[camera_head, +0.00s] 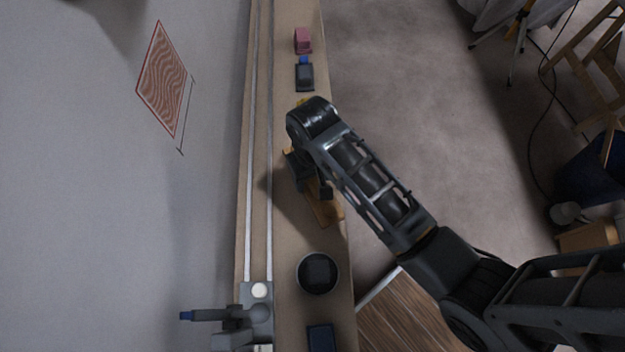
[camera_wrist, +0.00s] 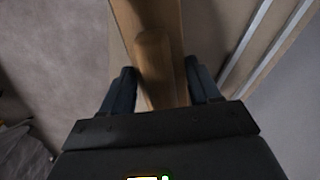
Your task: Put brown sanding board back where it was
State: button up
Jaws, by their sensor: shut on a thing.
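The brown sanding board (camera_head: 324,212) is long and wooden. It lies along the narrow bench (camera_head: 300,240) in the head view, partly hidden by my arm. In the wrist view the board (camera_wrist: 145,12) runs up the middle, with a rounded wooden handle (camera_wrist: 154,52) on it. My gripper (camera_wrist: 160,80) is shut on the board, with one dark finger on each side of the handle. In the head view my gripper (camera_head: 312,180) is over the bench, mostly under my arm. I cannot tell whether the board touches the bench top.
A pink block (camera_head: 303,41) and a dark block with a blue part (camera_head: 305,76) are at the bench's far end. Metal rails run along the left side.

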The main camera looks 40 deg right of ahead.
aim_at(312, 183)
jog(key=shift+f, duration=1.6)
jog(key=o, duration=1)
jog(key=shift+r, duration=0.1)
notch_tip(312, 183, up, 12)
jog(key=shift+f+p, duration=0.1)
jog(key=shift+p, duration=0.45)
